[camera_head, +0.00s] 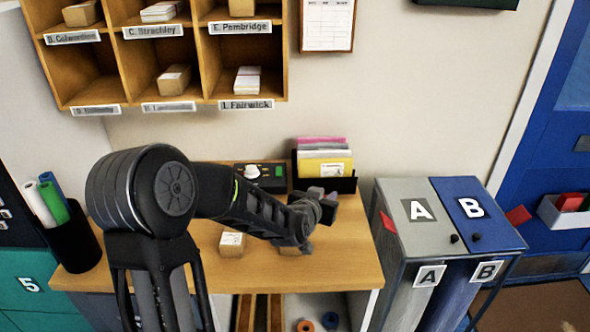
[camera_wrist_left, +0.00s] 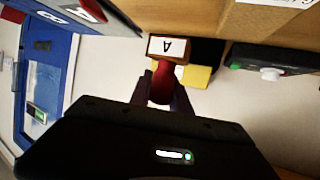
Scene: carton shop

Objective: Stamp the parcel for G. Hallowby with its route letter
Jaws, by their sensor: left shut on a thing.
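My left gripper (camera_head: 326,196) is above the right part of the wooden desk (camera_head: 340,262), in front of the file holder. In the left wrist view my left gripper (camera_wrist_left: 162,92) is shut on a red-handled stamp (camera_wrist_left: 163,84), whose wooden block bears a white label with the letter A. The stamp is hard to make out in the head view. A small brown parcel (camera_head: 231,245) with a white label stands on the desk, its writing too small to read. A second brown box (camera_head: 290,252) is mostly hidden below my left wrist. My right gripper is out of view.
A grey bin A (camera_head: 405,250) and a blue bin B (camera_head: 470,190) stand right of the desk. A file holder (camera_head: 340,184) and a dark device with a knob (camera_head: 268,184) are at its back. Pigeonholes (camera_head: 196,88) hang above. A black tube pot (camera_head: 72,238) stands left.

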